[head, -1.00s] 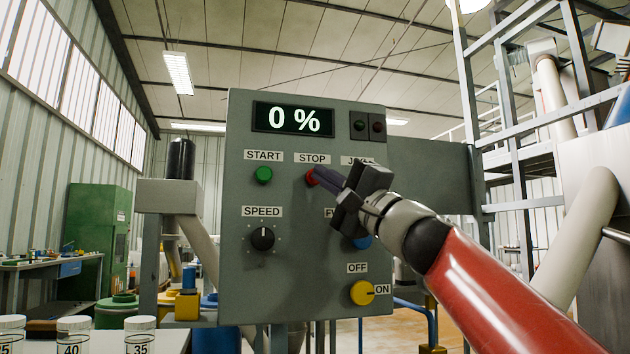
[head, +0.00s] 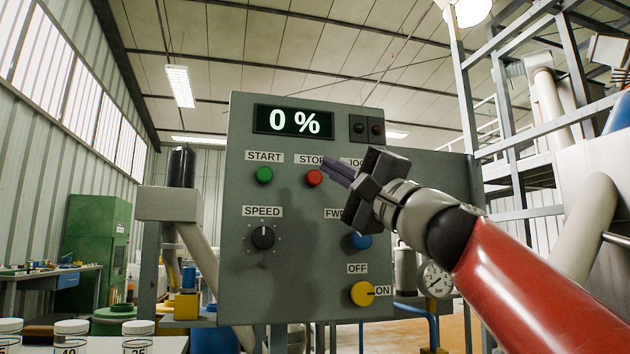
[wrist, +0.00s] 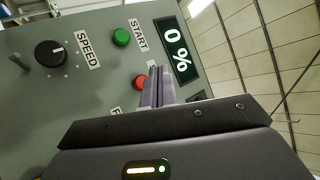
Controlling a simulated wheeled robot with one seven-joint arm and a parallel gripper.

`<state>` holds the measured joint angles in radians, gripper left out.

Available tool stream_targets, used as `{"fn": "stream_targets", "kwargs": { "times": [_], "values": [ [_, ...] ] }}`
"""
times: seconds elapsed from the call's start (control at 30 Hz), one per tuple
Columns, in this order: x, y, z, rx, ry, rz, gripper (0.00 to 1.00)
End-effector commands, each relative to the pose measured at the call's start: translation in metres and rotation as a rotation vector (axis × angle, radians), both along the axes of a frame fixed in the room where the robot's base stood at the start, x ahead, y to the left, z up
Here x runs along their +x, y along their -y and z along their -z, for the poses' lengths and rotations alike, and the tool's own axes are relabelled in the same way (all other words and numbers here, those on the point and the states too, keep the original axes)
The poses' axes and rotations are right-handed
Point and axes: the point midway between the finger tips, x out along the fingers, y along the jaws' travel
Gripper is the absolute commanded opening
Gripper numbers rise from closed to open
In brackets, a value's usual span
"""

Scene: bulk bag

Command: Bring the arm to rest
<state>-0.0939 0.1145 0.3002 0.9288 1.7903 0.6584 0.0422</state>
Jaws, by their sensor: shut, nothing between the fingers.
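My gripper (head: 334,167) is shut and empty, in front of the grey control panel (head: 290,240). In the head view its fingertips are just right of the red STOP button (head: 314,178), with the button uncovered. In the wrist view the closed fingers (wrist: 158,75) point at the panel beside the red button (wrist: 139,83). The display (head: 293,121) reads 0 %. The green START button (head: 264,176), the black SPEED knob (head: 262,237) and the yellow switch (head: 362,293) at ON are in clear view. My gripper partly covers the JOG and FWD labels.
Lidded jars (head: 70,335) stand on a table at the lower left. A pressure gauge (head: 436,279) is right of the panel, close below my arm. A metal frame (head: 515,150) rises on the right. The space above my arm looks open.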

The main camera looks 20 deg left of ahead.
Motion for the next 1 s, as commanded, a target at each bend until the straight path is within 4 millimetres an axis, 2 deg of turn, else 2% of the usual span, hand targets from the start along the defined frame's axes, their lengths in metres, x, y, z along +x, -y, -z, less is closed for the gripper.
{"fn": "stream_targets", "kwargs": {
  "times": [0.63,0.73,0.77,0.87,0.97,1.0],
  "values": [
    [0.000,0.000,0.000,-0.001,0.000,0.000,0.00],
    [-0.001,-0.002,0.008,-0.040,0.002,0.019,0.00],
    [-0.001,-0.004,0.014,-0.068,0.003,0.034,0.00],
    [-0.002,-0.008,0.051,-0.230,0.007,0.111,0.00],
    [-0.005,0.000,0.115,-0.475,0.002,0.215,0.00],
    [-0.007,0.008,0.144,-0.582,-0.003,0.257,0.00]
  ]
}}
